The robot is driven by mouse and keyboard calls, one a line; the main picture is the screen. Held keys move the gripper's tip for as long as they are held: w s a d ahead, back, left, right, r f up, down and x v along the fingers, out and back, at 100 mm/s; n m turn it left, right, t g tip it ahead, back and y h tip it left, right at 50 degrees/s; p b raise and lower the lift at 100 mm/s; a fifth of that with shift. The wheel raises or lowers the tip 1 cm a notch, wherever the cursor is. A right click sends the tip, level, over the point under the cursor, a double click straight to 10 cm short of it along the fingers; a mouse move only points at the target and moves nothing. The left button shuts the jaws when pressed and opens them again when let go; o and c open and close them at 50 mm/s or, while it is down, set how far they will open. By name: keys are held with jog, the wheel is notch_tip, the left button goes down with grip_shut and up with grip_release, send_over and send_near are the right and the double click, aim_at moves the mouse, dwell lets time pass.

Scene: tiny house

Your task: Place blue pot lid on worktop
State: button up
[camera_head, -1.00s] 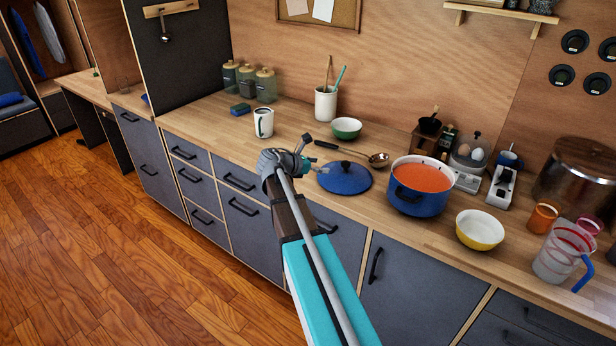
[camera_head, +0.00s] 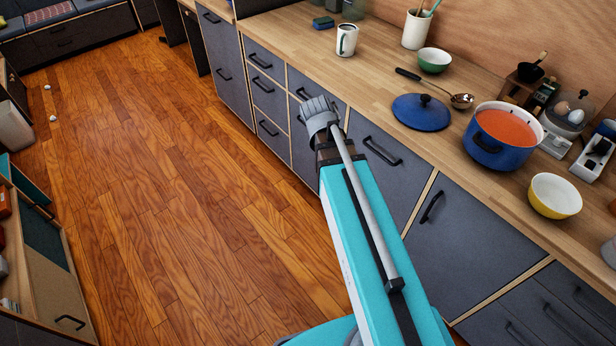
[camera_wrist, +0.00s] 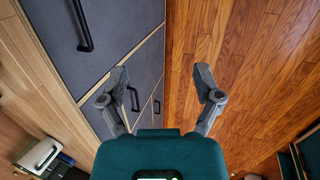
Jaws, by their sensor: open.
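The blue pot lid (camera_head: 421,112) lies flat on the wooden worktop (camera_head: 385,65), knob up, just left of the blue pot. My gripper (camera_wrist: 161,82) is open and empty in the wrist view, with its two fingers wide apart over the drawer fronts and the floor. In the head view my arm reaches out in front of the cabinets, and its end is left of the lid and clear of it. The fingers are hidden in the head view. The lid does not show in the wrist view.
The blue pot (camera_head: 502,137) with orange contents stands right of the lid. A ladle (camera_head: 436,88) lies behind it. The wooden floor (camera_head: 190,190) is largely clear.

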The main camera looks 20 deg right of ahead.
jog(key=s+a+f+m+y, duration=0.1)
jog(key=s+a+m+y, duration=0.3)
jog(key=a, duration=0.6)
jog(key=shift+s+m, duration=0.5)
jog(key=shift+s, duration=0.35)
